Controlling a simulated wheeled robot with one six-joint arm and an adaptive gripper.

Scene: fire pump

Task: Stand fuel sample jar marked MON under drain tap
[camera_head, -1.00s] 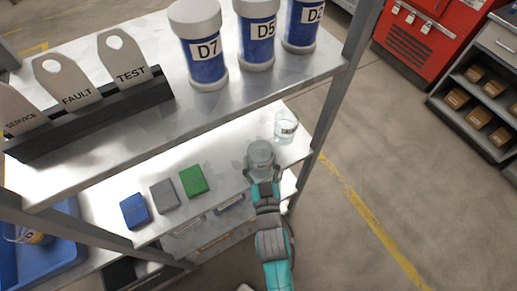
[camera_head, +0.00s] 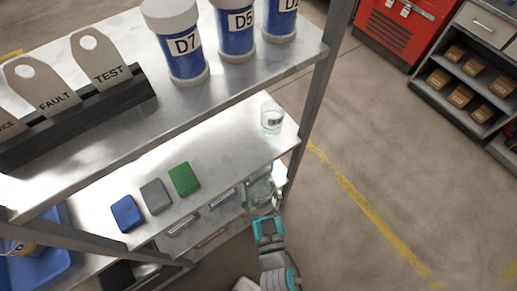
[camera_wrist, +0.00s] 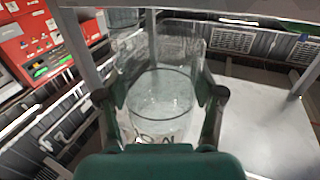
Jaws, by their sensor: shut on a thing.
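My gripper (camera_head: 263,208) is shut on a clear glass jar (camera_head: 260,188), just off the front edge of the lower shelf. In the wrist view the jar (camera_wrist: 158,120) stands between the two dark fingers of my gripper (camera_wrist: 163,94), one on each side. Dark letters show low on its wall, partly hidden by the gripper body; they look like MON but I cannot read them surely. A second clear jar (camera_head: 271,119) with a small label stands on the lower shelf at its right end. I cannot make out a drain tap in either view.
The lower shelf (camera_head: 226,150) holds a blue, a grey and a green block (camera_head: 184,179). The upper shelf carries blue jars marked D7 (camera_head: 185,45) and D5, and SERVICE, FAULT and TEST tags. A metal post (camera_head: 318,90) stands at the right.

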